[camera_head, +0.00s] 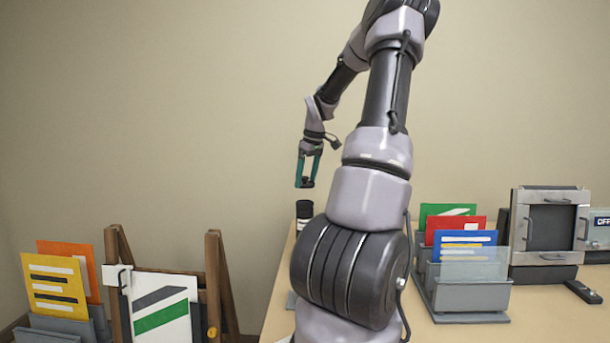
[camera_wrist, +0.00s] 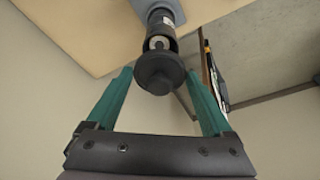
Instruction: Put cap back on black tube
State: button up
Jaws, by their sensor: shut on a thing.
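My gripper (camera_head: 306,183) is shut on a small black cap (camera_wrist: 158,74), held between the two teal fingertips. The cap also shows as a dark piece at the fingertips in the head view. The black tube (camera_head: 304,211), with a pale band, stands below the gripper near the left side of the desk. A small gap shows between cap and tube in the head view. In the wrist view the tube (camera_wrist: 160,22) is just beyond the cap, its open end facing my gripper and partly covered by the cap.
The desk (camera_head: 462,333) carries a grey rack (camera_head: 470,297) of coloured folders and a grey machine (camera_head: 550,228) at right. A wooden stand (camera_head: 220,285) and another folder rack (camera_head: 62,330) are at left. Wall space around my gripper is clear.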

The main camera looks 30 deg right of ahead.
jog(key=shift+s+x, duration=0.15)
jog(key=shift+x, duration=0.7)
jog(key=shift+s+x, duration=0.15)
jog(key=shift+x, duration=0.7)
jog(key=shift+s+x, duration=0.2)
jog(key=shift+x, duration=0.65)
jog(key=shift+d+f, duration=0.2)
jog(key=shift+f, duration=0.05)
dwell(0.4)
jog(key=o, duration=1.1)
jog(key=shift+r, duration=0.1)
jog(key=shift+w+a+v, duration=0.1)
jog(key=shift+w+v, duration=0.1)
jog(key=shift+v, duration=0.95)
jog(key=shift+w+a+v, duration=0.1)
jog(key=shift+w+v, duration=0.15)
jog(key=shift+v, duration=0.85)
jog(key=shift+w+a+v, duration=0.1)
jog(key=shift+w+v, duration=0.1)
jog(key=shift+v, duration=0.95)
grip_shut()
